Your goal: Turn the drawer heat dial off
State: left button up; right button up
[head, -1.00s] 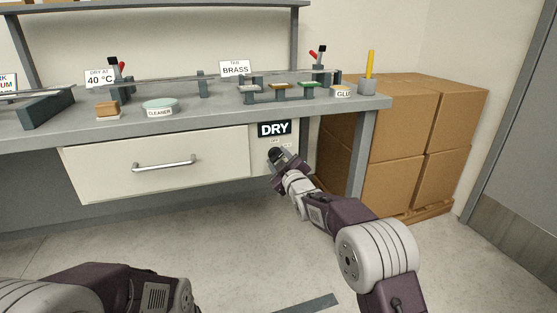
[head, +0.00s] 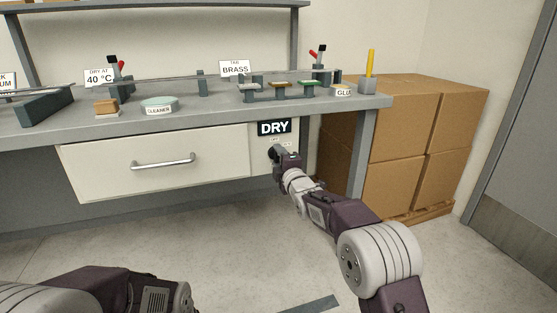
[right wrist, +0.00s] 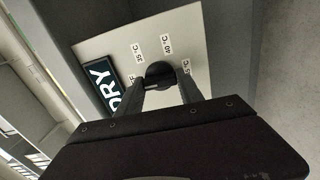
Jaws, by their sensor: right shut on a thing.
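The black heat dial (right wrist: 159,74) sits on the pale panel (right wrist: 190,35) to the right of the drawer, under the DRY sign (head: 274,128). In the right wrist view, temperature labels ring the dial, and the label beside the DRY sign is partly hidden. My right gripper (right wrist: 163,88) is shut on the dial, with one finger on each side of it. In the head view my right gripper (head: 279,157) is at the panel and covers most of the dial. The white drawer (head: 100,168) is closed. My left gripper is out of the head view; only my left arm shows.
The bench top (head: 200,110) above holds a cleaner tin (head: 160,106), a sponge-like block (head: 107,106), small coloured blocks on a rack and a cup with a yellow stick (head: 368,84). Cardboard boxes (head: 395,125) stand to the right. The floor in front is clear.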

jog(key=shift+f+n, duration=0.1)
jog(key=shift+n, duration=0.3)
jog(key=o, duration=1.4)
jog(key=shift+s, duration=0.15)
jog(key=shift+s+d, duration=0.15)
jog(key=shift+s, duration=0.2)
jog(key=p+v, duration=0.3)
jog(key=v, duration=0.5)
